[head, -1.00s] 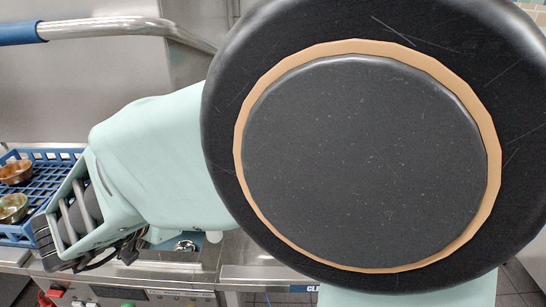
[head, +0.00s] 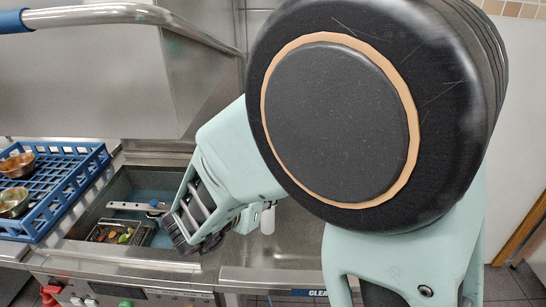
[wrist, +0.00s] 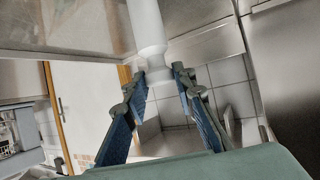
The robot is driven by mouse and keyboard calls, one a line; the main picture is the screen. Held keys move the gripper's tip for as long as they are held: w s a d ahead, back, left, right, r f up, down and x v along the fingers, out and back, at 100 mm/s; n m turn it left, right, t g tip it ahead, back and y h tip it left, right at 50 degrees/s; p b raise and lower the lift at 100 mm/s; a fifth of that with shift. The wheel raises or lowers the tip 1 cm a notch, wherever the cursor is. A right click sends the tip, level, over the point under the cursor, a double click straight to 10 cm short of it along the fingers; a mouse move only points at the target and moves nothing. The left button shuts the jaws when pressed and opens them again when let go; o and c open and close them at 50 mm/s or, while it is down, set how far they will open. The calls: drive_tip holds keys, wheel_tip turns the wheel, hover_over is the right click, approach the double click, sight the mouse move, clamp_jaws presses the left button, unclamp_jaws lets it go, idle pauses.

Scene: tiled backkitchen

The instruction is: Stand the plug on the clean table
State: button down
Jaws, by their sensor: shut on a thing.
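The plug (wrist: 148,25) is a white tube with a wider collar and a narrower end. In the wrist view it runs from the top edge down between the fingers of my gripper (wrist: 158,72), which is shut on it near that end. In the head view a short white part of the plug (head: 267,221) shows below my arm, over the steel counter.
A sink (head: 128,188) with bluish water lies left of my gripper, with a strainer tray of scraps (head: 122,233) in it. A blue rack (head: 62,190) with metal bowls stands at far left. A steel hood (head: 120,85) with a handle bar rises behind.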

sight(268, 209)
drive_tip(key=shift+w+d+f, duration=0.25)
drive_tip(key=shift+d+f, duration=0.2)
drive_tip(key=shift+f, duration=0.1)
drive_tip(key=shift+w+d+f+b, duration=0.1)
drive_tip(key=shift+f+b, duration=0.1)
drive_tip(key=shift+f, duration=0.7)
drive_tip(key=shift+w+d+f+b, duration=0.1)
drive_tip(key=shift+f+b, duration=0.05)
drive_tip(key=shift+f, duration=0.75)
drive_tip(key=shift+f, duration=0.15)
drive_tip(key=c, duration=1.6)
unclamp_jaws()
